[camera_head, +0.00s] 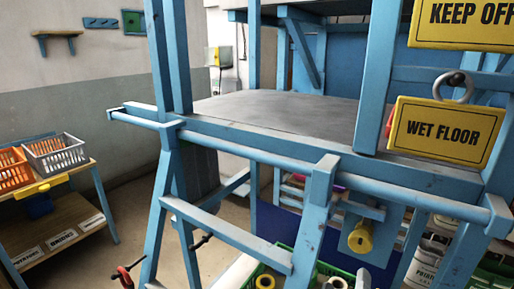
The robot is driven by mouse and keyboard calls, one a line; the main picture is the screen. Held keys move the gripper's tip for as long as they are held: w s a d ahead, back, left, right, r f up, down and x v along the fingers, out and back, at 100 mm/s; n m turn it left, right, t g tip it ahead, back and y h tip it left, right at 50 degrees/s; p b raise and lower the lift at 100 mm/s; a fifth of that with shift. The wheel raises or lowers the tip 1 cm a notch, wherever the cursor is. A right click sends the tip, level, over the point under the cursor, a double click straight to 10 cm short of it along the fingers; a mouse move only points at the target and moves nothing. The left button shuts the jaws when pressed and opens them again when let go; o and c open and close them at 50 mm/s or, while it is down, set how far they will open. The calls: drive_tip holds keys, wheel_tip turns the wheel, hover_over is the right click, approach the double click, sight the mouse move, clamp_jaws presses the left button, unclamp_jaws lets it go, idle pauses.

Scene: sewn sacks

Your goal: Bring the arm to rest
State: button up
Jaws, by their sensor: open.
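My arm and my gripper do not show in the camera_head view. The view is filled mostly by a blue wooden frame (240,150) with a grey tabletop (280,112) inside it. The tabletop looks bare where it shows.
A rail runs along the frame's front, with a yellow round piece (360,238) below. Yellow signs (447,133) hang at right. Floor (130,215) shows between.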

drive_tip(key=s+f+n+g+y, duration=0.1)
drive_tip(key=s+f+y, duration=0.3)
drive_tip(key=s+f, duration=0.3)
drive_tip(key=s+f+n+y, duration=0.1)
drive_tip(key=s+f+y, duration=0.3)
drive_tip(key=f, duration=0.5)
drive_tip(key=s+d+r+m, duration=0.1)
drive_tip(key=s+d+m, duration=0.1)
drive_tip(key=s, duration=0.7)
drive_tip(key=s+d+r+m, duration=0.2)
drive_tip(key=s+m, duration=0.2)
drive_tip(key=s, duration=0.5)
drive_tip(key=shift+s, duration=0.2)
